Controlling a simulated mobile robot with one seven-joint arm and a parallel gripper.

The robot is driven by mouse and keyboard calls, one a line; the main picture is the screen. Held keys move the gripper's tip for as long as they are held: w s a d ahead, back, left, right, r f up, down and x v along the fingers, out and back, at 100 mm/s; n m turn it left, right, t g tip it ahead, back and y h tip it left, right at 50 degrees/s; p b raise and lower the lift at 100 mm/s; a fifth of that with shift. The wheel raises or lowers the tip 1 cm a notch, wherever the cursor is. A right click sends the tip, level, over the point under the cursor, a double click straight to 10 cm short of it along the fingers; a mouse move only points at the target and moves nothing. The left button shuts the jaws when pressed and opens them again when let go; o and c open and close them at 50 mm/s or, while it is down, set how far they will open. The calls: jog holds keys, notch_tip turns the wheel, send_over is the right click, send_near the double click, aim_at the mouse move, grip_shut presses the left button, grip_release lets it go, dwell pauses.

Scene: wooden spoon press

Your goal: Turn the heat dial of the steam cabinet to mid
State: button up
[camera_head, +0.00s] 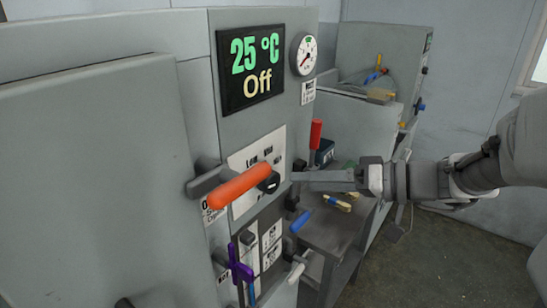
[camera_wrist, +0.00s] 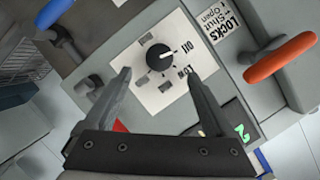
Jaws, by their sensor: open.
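The heat dial (camera_head: 268,183) is a round black knob on a pale plate on the steam cabinet's front. In the wrist view the dial (camera_wrist: 160,57) shows a white pointer mark towards the word "Off"; "Low" is also readable on the plate. The cabinet's display (camera_head: 263,58) reads "25 °C Off". My gripper (camera_head: 296,177) comes in from the right, close to the dial. In the wrist view my gripper (camera_wrist: 158,74) is open and empty, its fingertips apart on either side below the dial. I see no contact with the knob.
An orange-gripped lever (camera_head: 238,187) sticks out just left of the dial, near a "Locks" label (camera_wrist: 217,25). A purple handle (camera_head: 240,264) is below it. A round gauge (camera_head: 304,54) sits above right. A cluttered bench (camera_head: 335,230) stands to the right, with a red handle (camera_head: 316,133) rising there.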

aim_at(276, 183)
jog(key=x, duration=0.7)
jog(key=shift+w+a+f, duration=0.15)
jog(key=shift+a, duration=0.2)
jog(key=c, duration=1.4)
jog(key=shift+o, duration=0.2)
